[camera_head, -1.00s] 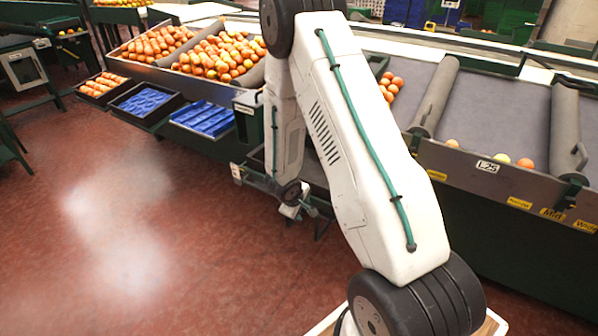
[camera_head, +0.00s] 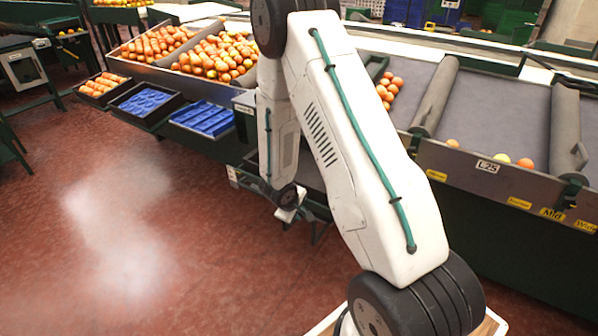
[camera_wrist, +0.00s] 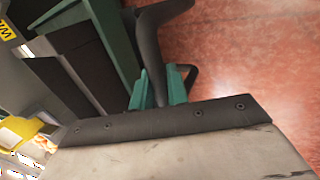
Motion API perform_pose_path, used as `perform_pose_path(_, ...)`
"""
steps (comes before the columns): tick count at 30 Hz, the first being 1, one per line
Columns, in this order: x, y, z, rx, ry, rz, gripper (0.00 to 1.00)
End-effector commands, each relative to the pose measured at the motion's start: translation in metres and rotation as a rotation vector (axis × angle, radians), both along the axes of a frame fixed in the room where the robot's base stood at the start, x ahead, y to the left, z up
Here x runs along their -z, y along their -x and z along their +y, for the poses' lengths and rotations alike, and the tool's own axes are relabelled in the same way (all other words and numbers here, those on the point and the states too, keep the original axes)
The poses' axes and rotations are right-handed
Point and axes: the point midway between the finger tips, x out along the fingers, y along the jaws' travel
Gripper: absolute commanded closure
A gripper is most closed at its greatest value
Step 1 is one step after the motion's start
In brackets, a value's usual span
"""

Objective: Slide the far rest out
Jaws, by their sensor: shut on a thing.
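In the wrist view my gripper (camera_wrist: 160,88) has its two teal fingers closed on a dark grey bent bar (camera_wrist: 150,45), which I take to be part of the far rest. The bar runs up from between the fingers and bends right at the top; a short dark loop shows beside the right finger. In the head view my gripper (camera_head: 287,214) is low in front of the sorting line, over the aisle floor. Its fingertips and the grip are too small to make out there. Most of the rest is hidden by my arm.
Black trays with blue inserts (camera_head: 205,118) and one with oranges (camera_head: 102,85) sit low to the left. Dark grey panels and a teal post (camera_wrist: 112,38) stand close left of the fingers. The red floor (camera_head: 130,230) in the aisle is clear.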

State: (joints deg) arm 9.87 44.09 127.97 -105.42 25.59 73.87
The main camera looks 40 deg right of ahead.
Motion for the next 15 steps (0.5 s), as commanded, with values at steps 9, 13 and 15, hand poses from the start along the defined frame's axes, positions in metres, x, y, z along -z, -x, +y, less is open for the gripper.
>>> perform_pose_path(9, 0.0, 0.006, 0.016, -0.002, -0.001, 0.001, 1.0)
perform_pose_path(13, 0.0, 0.008, 0.022, -0.001, -0.001, 0.0, 1.0)
perform_pose_path(15, 0.0, 0.009, 0.025, -0.002, -0.001, 0.0, 1.0)
